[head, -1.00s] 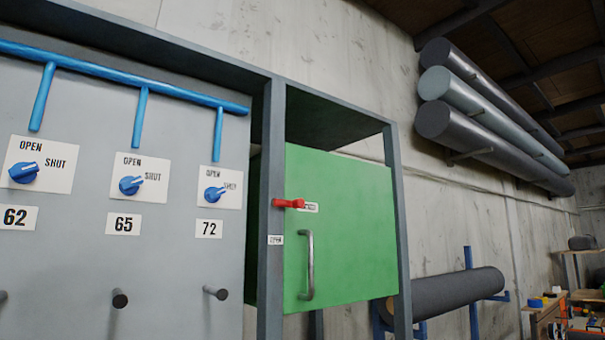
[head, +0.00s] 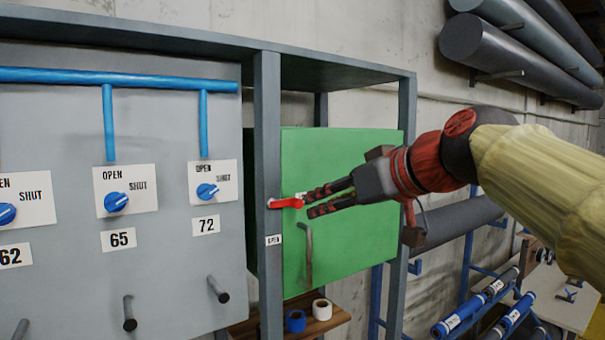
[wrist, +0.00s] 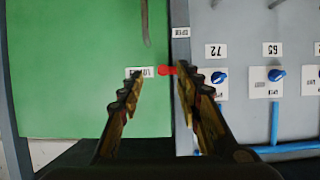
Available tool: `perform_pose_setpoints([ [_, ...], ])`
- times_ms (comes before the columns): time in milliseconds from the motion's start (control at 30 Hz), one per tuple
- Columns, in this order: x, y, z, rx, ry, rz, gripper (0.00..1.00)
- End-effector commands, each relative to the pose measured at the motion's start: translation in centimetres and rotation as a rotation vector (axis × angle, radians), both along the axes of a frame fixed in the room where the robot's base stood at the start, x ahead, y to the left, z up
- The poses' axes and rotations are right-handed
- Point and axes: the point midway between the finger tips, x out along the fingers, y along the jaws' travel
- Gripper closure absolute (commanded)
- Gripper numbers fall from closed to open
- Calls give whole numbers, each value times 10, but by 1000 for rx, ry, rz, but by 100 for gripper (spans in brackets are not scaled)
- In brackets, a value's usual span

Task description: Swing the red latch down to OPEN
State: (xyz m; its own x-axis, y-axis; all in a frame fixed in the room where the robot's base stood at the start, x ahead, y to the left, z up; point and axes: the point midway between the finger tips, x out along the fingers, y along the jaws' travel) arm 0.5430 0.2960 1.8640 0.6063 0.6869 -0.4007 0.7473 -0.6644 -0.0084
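The red latch (head: 287,203) lies roughly level across the left edge of the green door (head: 345,165), by the grey post (head: 268,150). A white label marked OPEN (head: 274,240) is on the post below it. My gripper (head: 310,203) is open and empty, just right of the latch, its fingers pointing left toward it. In the wrist view the latch (wrist: 167,71) shows between and just beyond the two fingertips (wrist: 159,77). I see no contact with it. A small white label (wrist: 140,72) sits beside the latch, its text unclear.
A grey door handle (head: 309,255) hangs just below my gripper. Left of the post, a grey panel carries blue knobs (head: 207,190), blue pipes (head: 203,125) and dark pegs (head: 218,289). Dark rolls (head: 480,40) are racked at upper right. Tape rolls (head: 321,309) sit on a low shelf.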

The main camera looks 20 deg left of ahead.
Motion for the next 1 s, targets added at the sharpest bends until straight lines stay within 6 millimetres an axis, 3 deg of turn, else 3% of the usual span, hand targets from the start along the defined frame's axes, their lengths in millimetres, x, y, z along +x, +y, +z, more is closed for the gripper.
perform_pose_setpoints([
  [33, 2, 5, 11, 4, -8, 10, 66],
  [167, 6, 13, 17, 9, -19, 22, 66],
  [600, 41, 55, -6, 8, -18, 22, 66],
  [1000, 49, 63, -13, 9, -19, 20, 66],
])
